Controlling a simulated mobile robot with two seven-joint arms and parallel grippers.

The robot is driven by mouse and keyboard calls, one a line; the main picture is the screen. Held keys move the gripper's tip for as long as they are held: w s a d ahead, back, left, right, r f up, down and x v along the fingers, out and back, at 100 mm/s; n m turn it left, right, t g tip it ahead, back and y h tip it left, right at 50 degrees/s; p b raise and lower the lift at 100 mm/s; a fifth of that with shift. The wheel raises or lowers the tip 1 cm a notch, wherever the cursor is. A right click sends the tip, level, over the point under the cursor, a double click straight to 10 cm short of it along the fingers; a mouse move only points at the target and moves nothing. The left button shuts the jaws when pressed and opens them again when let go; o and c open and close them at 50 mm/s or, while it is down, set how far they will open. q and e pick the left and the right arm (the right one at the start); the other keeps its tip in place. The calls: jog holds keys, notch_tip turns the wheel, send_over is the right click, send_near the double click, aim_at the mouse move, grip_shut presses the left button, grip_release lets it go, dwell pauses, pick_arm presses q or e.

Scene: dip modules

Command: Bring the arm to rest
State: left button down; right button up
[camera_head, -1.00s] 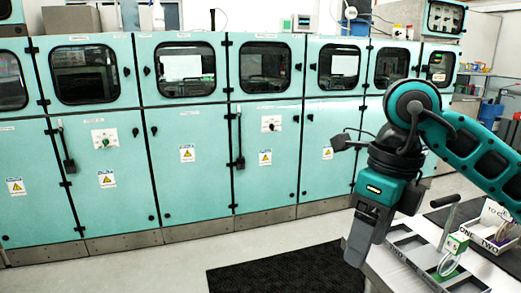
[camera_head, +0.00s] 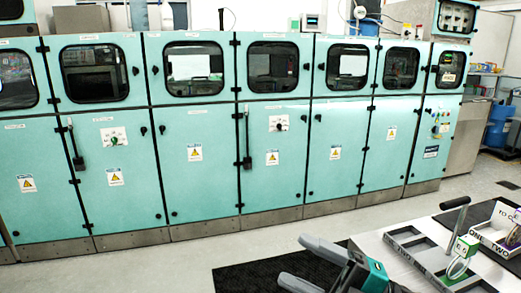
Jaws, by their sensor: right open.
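My right gripper (camera_head: 294,260) is at the bottom of the head view, in front of the white table (camera_head: 375,250). Its two grey fingers point left and stand apart, with nothing between them. A teal part of my right arm shows behind the fingers at the bottom edge. My left gripper is out of view.
On the table are a grey tray (camera_head: 405,240) with an upright handle, a green-and-white module (camera_head: 465,247) with a pale cable, and a white box (camera_head: 490,238) marked ONE and TWO. A black mat (camera_head: 245,276) lies on the floor. Teal cabinets (camera_head: 200,150) line the back.

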jog(key=s+d+f+m+t+h, duration=0.1)
jog(key=d+f+m+t+h, duration=0.3)
jog(key=d+f+m+h, duration=0.6)
jog(key=s+d+f+m+t+h, duration=0.1)
jog(key=d+f+m+t+h, duration=0.3)
jog(key=f+m, duration=0.6)
jog(key=s+d+f+m+g+h, duration=0.2)
jog(key=s+d+f+g+h, duration=0.35)
jog(key=s+f, duration=0.5)
jog(key=w+a+m+t, duration=0.1)
jog(key=a+m, duration=0.3)
jog(key=a, duration=0.4)
jog(key=shift+w+a+f+y, duration=0.35)
jog(key=shift+w+y, duration=0.05)
jog(key=shift+y, duration=0.05)
